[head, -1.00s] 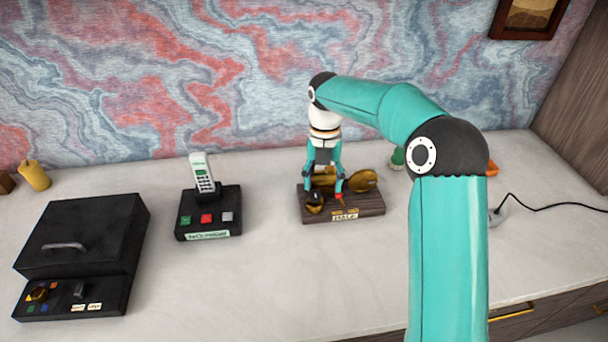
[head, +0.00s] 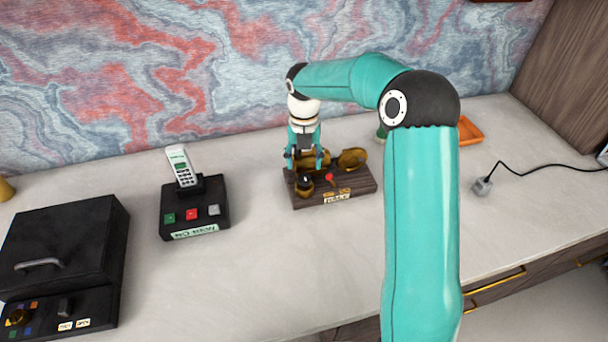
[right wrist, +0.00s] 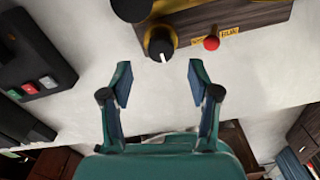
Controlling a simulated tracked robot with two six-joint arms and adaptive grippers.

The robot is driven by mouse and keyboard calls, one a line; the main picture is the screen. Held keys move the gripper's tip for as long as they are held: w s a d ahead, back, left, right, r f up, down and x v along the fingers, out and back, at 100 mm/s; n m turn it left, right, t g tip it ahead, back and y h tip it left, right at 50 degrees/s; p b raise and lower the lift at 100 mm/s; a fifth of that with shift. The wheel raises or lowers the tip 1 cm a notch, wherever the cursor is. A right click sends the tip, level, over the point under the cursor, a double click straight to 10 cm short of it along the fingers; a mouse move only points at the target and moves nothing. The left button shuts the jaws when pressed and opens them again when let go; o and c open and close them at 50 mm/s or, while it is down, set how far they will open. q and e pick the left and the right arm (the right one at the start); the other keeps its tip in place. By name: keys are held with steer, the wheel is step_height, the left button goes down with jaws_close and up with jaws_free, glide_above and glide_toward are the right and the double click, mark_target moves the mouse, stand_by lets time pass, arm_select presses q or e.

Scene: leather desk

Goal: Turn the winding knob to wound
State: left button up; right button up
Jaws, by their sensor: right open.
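The winding knob is probably the round black knob (head: 305,183) with a white mark, at the front left of a wooden-based brass device (head: 357,187). It also shows in the right wrist view (right wrist: 161,43), with its mark toward the gripper. A small red-topped lever (right wrist: 211,43) stands beside it. My right gripper (head: 305,160) is above the left part of the device. In the right wrist view its two fingers (right wrist: 160,82) are apart and empty, and the knob appears beyond the gap between them, not gripped. My left gripper is not in view.
A phone on a black base (head: 195,211) with coloured buttons stands left of the device. A black box (head: 70,240) with a handle is farther left. An orange tray (head: 470,131) and a plug with a cable (head: 482,187) are at the right. The desk front is clear.

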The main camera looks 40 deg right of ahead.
mark_target(304, 177)
step_height(304, 177, down, 6)
steer(key=shift+s, duration=0.1)
stand_by(0.4)
steer(key=c, duration=1.2)
steer(key=shift+o, duration=0.2)
